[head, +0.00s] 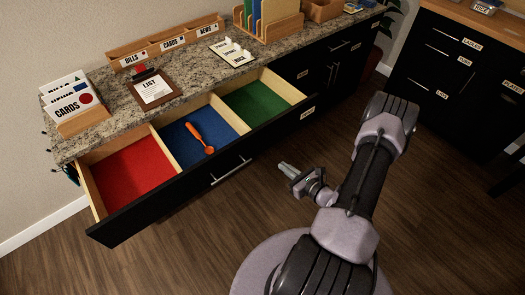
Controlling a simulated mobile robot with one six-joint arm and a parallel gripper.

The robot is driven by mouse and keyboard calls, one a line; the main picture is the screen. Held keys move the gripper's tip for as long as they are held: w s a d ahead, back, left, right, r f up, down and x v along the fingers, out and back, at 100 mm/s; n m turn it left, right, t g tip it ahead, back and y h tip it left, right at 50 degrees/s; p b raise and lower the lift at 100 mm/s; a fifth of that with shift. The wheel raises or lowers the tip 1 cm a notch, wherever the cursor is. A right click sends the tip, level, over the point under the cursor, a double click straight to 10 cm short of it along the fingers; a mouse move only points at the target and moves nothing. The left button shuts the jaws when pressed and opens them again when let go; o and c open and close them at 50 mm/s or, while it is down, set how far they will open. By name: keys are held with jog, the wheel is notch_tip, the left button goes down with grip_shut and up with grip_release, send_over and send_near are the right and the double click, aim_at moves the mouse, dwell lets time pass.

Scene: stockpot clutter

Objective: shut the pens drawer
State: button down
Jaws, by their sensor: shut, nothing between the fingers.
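One wide drawer (240,158) under the granite counter is pulled out. Its inside has red, blue and green sections, and an orange spoon (200,138) lies in the blue one. I cannot read the small label (307,113) at the right end of its black front, so I cannot tell from it whether this is the pens drawer. A bar handle (231,171) is on that front. My gripper (282,165) is shut and empty, in front of the drawer and to the right of the handle, apart from it.
The granite counter (190,70) holds a card rack (75,105), a LIST clipboard (153,90), a labelled wooden organiser (165,42) and upright folders (265,18). Black cabinets (455,75) stand at the right. The wooden floor (150,240) in front of the drawer is clear at the left.

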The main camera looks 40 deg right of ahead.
aim_at(256, 145)
jog(key=b+x, duration=0.1)
jog(key=x, duration=0.3)
jog(key=b+x, duration=0.1)
jog(key=x, duration=0.3)
jog(key=b+x, duration=0.2)
jog(key=x, duration=0.3)
jog(key=shift+w+a+r, duration=0.15)
jog(key=shift+a+r, duration=0.05)
jog(key=shift+r, duration=0.15)
jog(key=shift+w+r, duration=0.1)
jog(key=shift+w, duration=0.35)
jog(key=shift+w, duration=0.1)
